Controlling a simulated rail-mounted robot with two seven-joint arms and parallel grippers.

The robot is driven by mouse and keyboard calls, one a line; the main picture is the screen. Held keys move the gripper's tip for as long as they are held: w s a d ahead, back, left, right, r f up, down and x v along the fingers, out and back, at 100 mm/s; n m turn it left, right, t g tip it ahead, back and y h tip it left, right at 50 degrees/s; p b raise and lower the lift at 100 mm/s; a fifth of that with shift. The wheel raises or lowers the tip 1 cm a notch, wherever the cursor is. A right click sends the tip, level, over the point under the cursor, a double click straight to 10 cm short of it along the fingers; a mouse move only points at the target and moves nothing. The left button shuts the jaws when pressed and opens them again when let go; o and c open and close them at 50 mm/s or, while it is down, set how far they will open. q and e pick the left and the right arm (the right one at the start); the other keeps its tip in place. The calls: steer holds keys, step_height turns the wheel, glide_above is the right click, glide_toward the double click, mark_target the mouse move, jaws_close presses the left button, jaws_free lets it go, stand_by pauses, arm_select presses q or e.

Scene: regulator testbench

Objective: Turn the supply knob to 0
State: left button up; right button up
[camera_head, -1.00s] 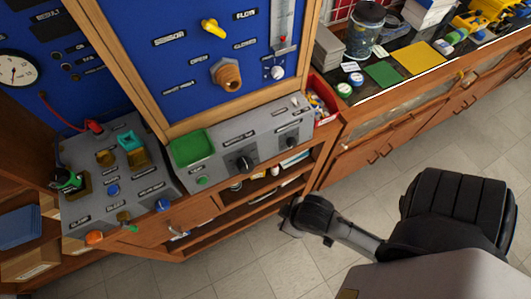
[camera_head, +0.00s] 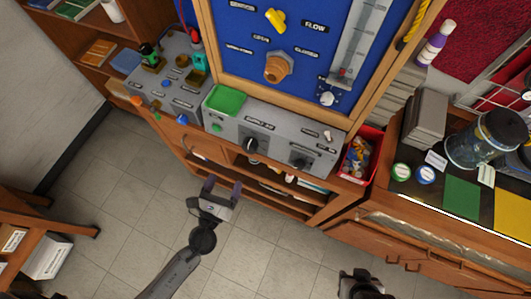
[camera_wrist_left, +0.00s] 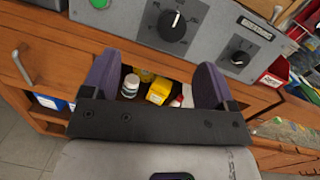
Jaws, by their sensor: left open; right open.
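A grey control panel (camera_head: 225,125) below the blue board carries two black knobs. The left black knob (camera_head: 250,145) is larger in the left wrist view (camera_wrist_left: 171,22), where its white mark points roughly up. The right black knob (camera_head: 300,162) is also in the left wrist view (camera_wrist_left: 239,57). The labels are too small to read surely, so I cannot confirm which is the supply knob. My left gripper (camera_head: 222,183) is open and empty, in front of and below the left knob, apart from the panel. My right gripper (camera_head: 362,284) is open, low at the bottom edge, away from the panel.
A green button (camera_wrist_left: 99,3) sits left of the knobs. An open shelf below the panel holds bottles and a yellow box (camera_wrist_left: 159,91). A red bin (camera_head: 360,155) stands right of the panel. Open floor (camera_head: 265,245) lies in front of the cabinet.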

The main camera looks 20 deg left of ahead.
mark_target(248, 150)
arm_select(q)
steer(key=w+d+m, duration=0.1)
steer(key=w+m, duration=0.1)
steer(key=w, duration=0.2)
steer(key=w+d+m+h+p, duration=0.1)
steer(key=w, duration=0.2)
steer(key=w+m+h+p, duration=0.1)
steer(key=w+m, duration=0.1)
steer(key=w, duration=0.2)
steer(key=shift+w+d+f+m+g, duration=0.2)
steer(key=shift+w+d+m+g, duration=0.1)
steer(key=shift+d+g, duration=0.1)
steer(key=shift+w+d+f+p, duration=0.1)
steer(key=shift+w+p, duration=0.05)
steer(key=shift+w, duration=0.35)
steer(key=shift+w+d+p, duration=0.1)
steer(key=shift+w+p, duration=0.05)
steer(key=shift+w, duration=0.35)
arm_select(e)
steer(key=shift+w+a+r, duration=0.1)
steer(key=shift+a+r, duration=0.3)
steer(key=shift+r, duration=0.25)
steer(key=shift+w+a+r, duration=0.1)
steer(key=shift+a+r, duration=0.25)
steer(key=shift+r, duration=0.25)
arm_select(q)
steer(key=shift+c, duration=0.4)
